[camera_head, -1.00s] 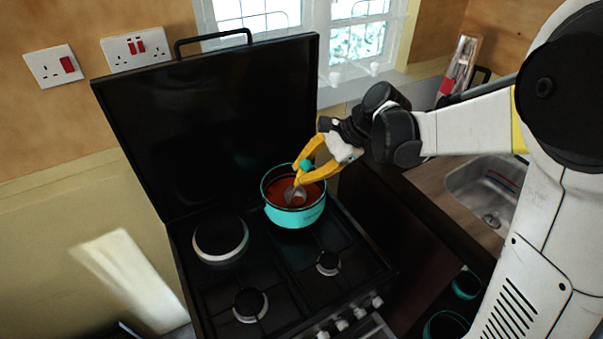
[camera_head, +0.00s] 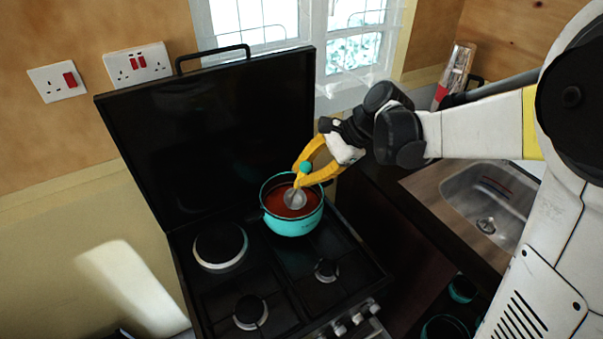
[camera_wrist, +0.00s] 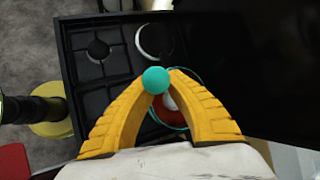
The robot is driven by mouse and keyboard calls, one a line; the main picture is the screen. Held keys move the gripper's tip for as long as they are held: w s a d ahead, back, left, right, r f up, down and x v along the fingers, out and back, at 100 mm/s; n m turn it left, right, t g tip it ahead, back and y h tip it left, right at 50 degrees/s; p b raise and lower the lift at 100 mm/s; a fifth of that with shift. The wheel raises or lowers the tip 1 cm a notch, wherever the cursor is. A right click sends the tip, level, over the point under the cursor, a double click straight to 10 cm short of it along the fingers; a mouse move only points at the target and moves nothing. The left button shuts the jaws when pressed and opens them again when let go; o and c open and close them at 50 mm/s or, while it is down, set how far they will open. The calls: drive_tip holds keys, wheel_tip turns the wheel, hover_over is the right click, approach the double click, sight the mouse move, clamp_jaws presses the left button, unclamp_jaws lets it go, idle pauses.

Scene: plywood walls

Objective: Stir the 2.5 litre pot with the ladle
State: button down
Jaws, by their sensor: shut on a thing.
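The turquoise pot (camera_head: 292,226) stands on the back right burner of the black hob and holds a red-orange liquid (camera_head: 279,201). My gripper (camera_head: 302,177) is above the pot, its yellow fingers shut on the ladle near its turquoise knob end (camera_head: 305,167). The ladle's metal bowl (camera_head: 295,198) is inside the pot at the liquid, near the middle. In the wrist view the turquoise knob (camera_wrist: 156,80) sits between the fingertips and hides part of the ladle. The pot's rim (camera_wrist: 184,73) and some red liquid show behind the right finger.
The hob's raised black lid (camera_head: 215,140) stands close behind the pot. The other burners, such as the back left one (camera_head: 220,246), are bare. A sink (camera_head: 488,205) is set in the worktop at right. Turquoise vessels (camera_head: 445,328) are low at right.

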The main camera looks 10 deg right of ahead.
sight(307, 162)
drive_tip(key=shift+s+d+r+p, duration=0.15)
drive_tip(key=shift+s+r+p, duration=0.2)
drive_tip(key=shift+r+p, duration=0.45)
drive_tip(key=shift+s+d+r+p, duration=0.15)
drive_tip(key=shift+s+r+p, duration=0.25)
drive_tip(key=shift+r, duration=0.65)
drive_tip(key=shift+s+d+r+p, duration=0.15)
drive_tip(key=shift+s+r+p, duration=0.15)
drive_tip(key=shift+r+p, duration=0.55)
drive_tip(key=shift+r, duration=0.2)
wheel_tip(307, 162, up, 5)
drive_tip(key=p, duration=0.3)
drive_tip(key=shift+f, duration=0.1)
